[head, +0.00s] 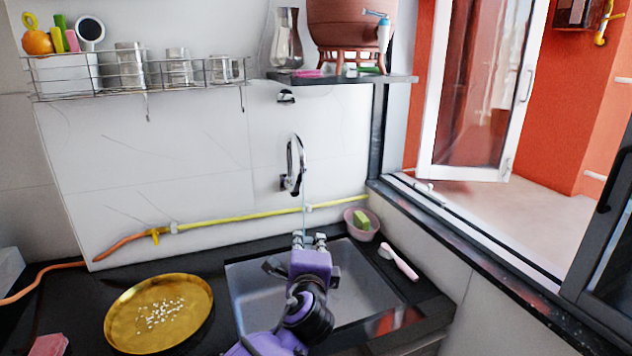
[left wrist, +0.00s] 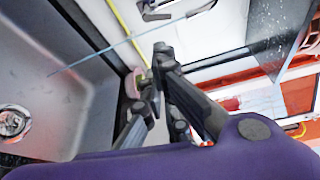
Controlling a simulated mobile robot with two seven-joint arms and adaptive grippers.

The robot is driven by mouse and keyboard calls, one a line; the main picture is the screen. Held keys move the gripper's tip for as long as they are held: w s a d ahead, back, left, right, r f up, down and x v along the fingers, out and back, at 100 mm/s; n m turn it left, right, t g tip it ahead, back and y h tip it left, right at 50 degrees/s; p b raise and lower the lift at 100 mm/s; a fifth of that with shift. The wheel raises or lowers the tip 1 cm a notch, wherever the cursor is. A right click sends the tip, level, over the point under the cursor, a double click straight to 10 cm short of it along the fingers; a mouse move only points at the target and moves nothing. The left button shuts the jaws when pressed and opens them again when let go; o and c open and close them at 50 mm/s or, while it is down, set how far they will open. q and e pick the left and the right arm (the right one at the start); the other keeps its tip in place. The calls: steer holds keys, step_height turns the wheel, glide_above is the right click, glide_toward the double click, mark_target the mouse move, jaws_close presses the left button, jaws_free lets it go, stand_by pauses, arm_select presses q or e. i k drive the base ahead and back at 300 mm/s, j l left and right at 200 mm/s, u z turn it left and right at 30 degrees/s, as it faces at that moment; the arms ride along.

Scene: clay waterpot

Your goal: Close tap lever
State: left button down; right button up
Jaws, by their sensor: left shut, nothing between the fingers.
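A curved chrome tap (head: 294,165) sticks out of the tiled wall above the sink (head: 255,290). A thin bluish stream of water (head: 304,205) runs down from its spout. The tap's lever is too small to tell apart in the head view. My left gripper (head: 310,239) is over the sink, below the tap and apart from it. Its fingers are shut and empty. In the left wrist view, the gripper (left wrist: 157,62) lies below the water stream (left wrist: 118,42), and part of a metal fitting that looks like the tap (left wrist: 172,11) shows at the top. My right gripper is not in view.
A clay waterpot (head: 345,22) with a blue-handled spigot (head: 382,25) stands on a dark shelf (head: 340,78). A pink bowl (head: 360,228) with a sponge and a brush (head: 400,262) lie right of the sink. A golden plate (head: 125,312) is at left. A yellow pipe (head: 250,217) crosses the wall.

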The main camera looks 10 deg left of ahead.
mark_target(294, 191)
steer(key=i, duration=0.85)
